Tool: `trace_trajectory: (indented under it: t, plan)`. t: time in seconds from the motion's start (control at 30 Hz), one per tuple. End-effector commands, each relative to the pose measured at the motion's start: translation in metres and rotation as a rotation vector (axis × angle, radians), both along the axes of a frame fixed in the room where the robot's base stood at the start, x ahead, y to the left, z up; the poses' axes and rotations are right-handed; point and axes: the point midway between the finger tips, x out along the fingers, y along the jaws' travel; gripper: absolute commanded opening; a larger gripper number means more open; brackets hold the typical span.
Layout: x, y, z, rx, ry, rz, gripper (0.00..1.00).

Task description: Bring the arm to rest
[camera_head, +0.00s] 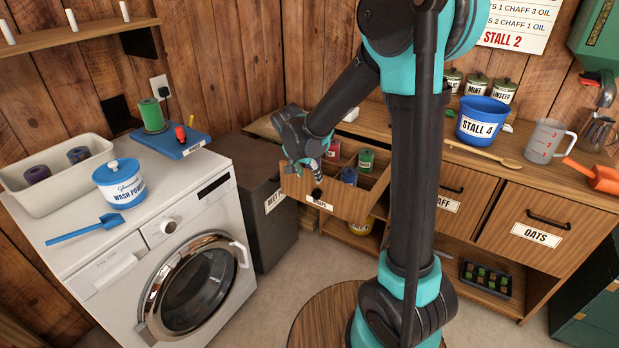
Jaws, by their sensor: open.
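My arm reaches left and down from my dark and teal column. My gripper (306,174) is open, just over the front left part of a pulled-out wooden drawer (352,205). Its fingers are small in the picture and lie close to the drawer's front edge and dark knob (316,193); I cannot tell whether they touch. Inside the drawer are a red roll (333,150), a green roll (366,161) and a blue roll (349,176). The drawer's label is partly readable. My arm hides some of the counter behind.
A white washing machine (200,250) with a wash powder jar (119,184), blue scoop (87,230) and white tub (55,180) stands left. A dark bin (262,205) stands beside the drawer. The counter holds a blue bucket (483,121), jug (545,143) and wooden spoon (484,152).

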Motion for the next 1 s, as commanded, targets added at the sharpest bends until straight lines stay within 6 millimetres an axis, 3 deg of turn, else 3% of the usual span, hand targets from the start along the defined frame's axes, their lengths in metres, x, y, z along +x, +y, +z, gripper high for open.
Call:
trace_trajectory:
  t: [0.27,0.43,0.7,1.0]
  plan:
    - [-0.001,-0.001,0.0,0.001,0.001,0.002,0.52]
    - [-0.021,-0.027,0.004,0.007,0.021,0.057,0.52]
    - [-0.104,-0.097,0.003,0.027,0.061,0.287,0.52]
    - [-0.194,-0.137,-0.018,0.025,0.04,0.532,0.52]
